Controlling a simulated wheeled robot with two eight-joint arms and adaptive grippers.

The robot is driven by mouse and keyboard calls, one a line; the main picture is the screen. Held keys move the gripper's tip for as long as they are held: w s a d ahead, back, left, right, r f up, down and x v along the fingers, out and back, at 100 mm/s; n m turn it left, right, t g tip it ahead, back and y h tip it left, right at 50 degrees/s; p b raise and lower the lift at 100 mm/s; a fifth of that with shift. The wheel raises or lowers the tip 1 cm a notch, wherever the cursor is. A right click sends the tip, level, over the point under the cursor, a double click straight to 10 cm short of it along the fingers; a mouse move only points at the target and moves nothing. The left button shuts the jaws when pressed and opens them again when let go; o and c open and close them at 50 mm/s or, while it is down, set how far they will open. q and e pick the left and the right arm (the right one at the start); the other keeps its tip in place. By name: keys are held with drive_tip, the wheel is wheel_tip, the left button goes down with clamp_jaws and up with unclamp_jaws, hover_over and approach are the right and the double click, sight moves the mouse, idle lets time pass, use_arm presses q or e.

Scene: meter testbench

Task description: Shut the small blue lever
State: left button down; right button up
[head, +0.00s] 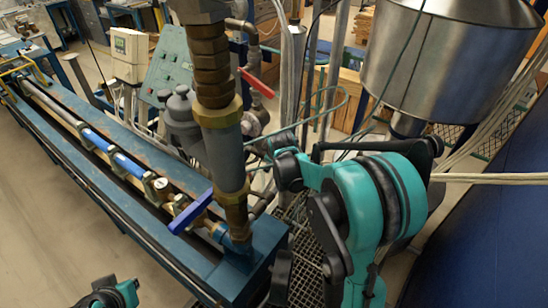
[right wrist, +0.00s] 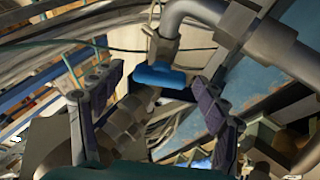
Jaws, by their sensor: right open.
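A blue lever (head: 190,212) shows in the head view on the brass valve by the bench end, slanting across the rail. In the right wrist view a small blue handle (right wrist: 160,75) sits below a grey pipe elbow. I cannot tell whether the two are the same. My right gripper (right wrist: 157,85) is open, with a dark finger on each side of the small blue handle and no visible contact. In the head view my right arm hides what lies behind it. Part of my left arm shows at the bottom left; its fingers are not clear.
A thick vertical pipe (head: 228,155) stands beside the lever. A red lever (head: 257,82) is behind it. A large metal tank (head: 445,65) is at the upper right. The blue bench (head: 130,205) runs to the left, with open floor (head: 50,225) in front.

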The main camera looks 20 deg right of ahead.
drive_tip(key=v, duration=1.2)
drive_tip(key=shift+s+f, duration=0.1)
